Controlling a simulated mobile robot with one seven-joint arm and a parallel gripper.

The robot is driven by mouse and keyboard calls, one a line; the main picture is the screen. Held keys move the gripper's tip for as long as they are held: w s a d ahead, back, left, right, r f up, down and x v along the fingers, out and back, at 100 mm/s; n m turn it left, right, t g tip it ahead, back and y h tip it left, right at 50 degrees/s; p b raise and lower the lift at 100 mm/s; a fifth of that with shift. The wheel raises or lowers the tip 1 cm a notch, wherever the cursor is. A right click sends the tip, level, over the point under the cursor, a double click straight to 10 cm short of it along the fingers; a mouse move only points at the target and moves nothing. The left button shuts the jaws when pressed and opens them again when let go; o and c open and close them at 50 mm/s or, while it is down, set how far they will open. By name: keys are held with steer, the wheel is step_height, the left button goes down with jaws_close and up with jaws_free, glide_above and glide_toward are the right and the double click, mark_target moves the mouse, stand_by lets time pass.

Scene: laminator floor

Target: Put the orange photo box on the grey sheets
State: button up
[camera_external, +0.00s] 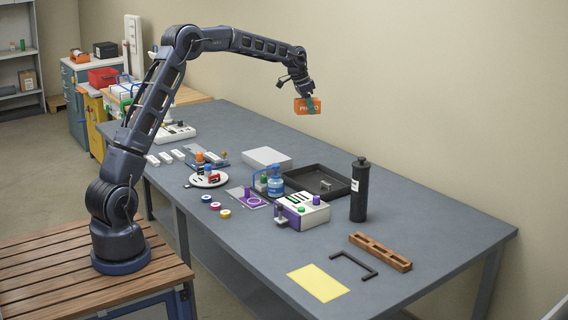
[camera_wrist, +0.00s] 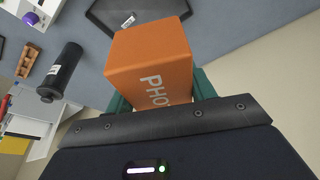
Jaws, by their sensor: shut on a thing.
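The orange photo box (camera_external: 302,106) is held in the air above the far side of the long grey table. My gripper (camera_external: 311,99) is shut on it. In the wrist view the orange box (camera_wrist: 150,55) with "PHO" lettering sits between the green fingers of my gripper (camera_wrist: 163,96). A flat pale grey stack (camera_external: 266,157), which looks like the grey sheets, lies on the table below and left of the box in the external view. Its top looks bare. I cannot make it out in the wrist view.
A black tray (camera_external: 338,197) lies right of the stack, with a black bottle (camera_external: 359,190) beyond it. A yellow sheet (camera_external: 318,283) lies at the front right.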

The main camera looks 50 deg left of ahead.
steer(key=s+a+n+y, duration=0.15)
steer(key=a+n, duration=0.35)
steer(key=a, duration=2.2)
glide_above(269, 154)
steer(key=s, duration=0.1)
step_height(269, 154, down, 4)
steer(key=f, duration=2.1)
steer(key=shift+s+d+f, duration=0.1)
steer(key=shift+d+f, duration=0.1)
steer(key=shift+d, duration=0.05)
steer(key=shift+f, duration=0.15)
steer(key=o, duration=1.1)
steer(key=v, duration=1.2)
steer(key=shift+s, duration=0.15)
